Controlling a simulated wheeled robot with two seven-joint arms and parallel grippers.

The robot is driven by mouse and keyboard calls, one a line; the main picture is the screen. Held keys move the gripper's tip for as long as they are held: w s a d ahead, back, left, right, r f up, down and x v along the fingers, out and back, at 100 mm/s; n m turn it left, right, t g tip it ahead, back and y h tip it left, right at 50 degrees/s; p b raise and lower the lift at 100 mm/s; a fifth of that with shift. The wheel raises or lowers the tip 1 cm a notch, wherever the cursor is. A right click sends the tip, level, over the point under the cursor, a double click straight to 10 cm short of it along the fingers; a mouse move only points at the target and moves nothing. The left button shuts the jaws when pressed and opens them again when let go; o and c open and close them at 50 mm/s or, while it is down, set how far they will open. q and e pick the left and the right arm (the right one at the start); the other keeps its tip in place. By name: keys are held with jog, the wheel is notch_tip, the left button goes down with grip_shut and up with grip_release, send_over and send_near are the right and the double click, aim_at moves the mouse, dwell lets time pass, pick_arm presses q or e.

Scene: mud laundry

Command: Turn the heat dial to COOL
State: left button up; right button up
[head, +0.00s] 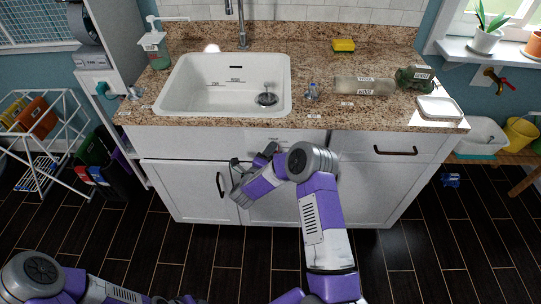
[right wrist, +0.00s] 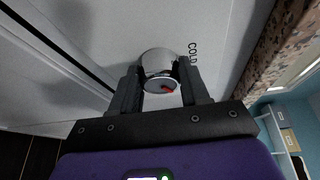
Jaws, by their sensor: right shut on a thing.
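The heat dial (right wrist: 158,64) shows in the right wrist view as a short silver cylinder on the white cabinet front, with a red pointer mark on its round face. The mark lies right of the face's middle. The word COLD (right wrist: 193,54) is printed on the panel to the right of the dial. My right gripper (right wrist: 161,82) is shut on the dial, one dark finger on each side. In the head view my right gripper (head: 266,154) is at the cabinet front below the sink, and the dial is hidden there. My left arm shows at the lower left; its fingers are not visible.
The granite counter (head: 330,112) overhangs just above my right gripper, with the white sink (head: 215,82) set in it. A drying rack (head: 40,150) stands at the left. The dark floor in front is clear.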

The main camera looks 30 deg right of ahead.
jog(key=shift+f+n+h+b, duration=0.15)
jog(key=shift+n+h+b, duration=0.25)
jog(key=shift+n, duration=0.6)
jog(key=o, duration=1.1)
jog(key=shift+c, duration=0.2)
jog(key=p+v, duration=0.1)
jog(key=v, duration=0.6)
jog(key=shift+s+a, duration=0.15)
jog(key=shift+s, duration=0.1)
jog(key=shift+f, duration=0.1)
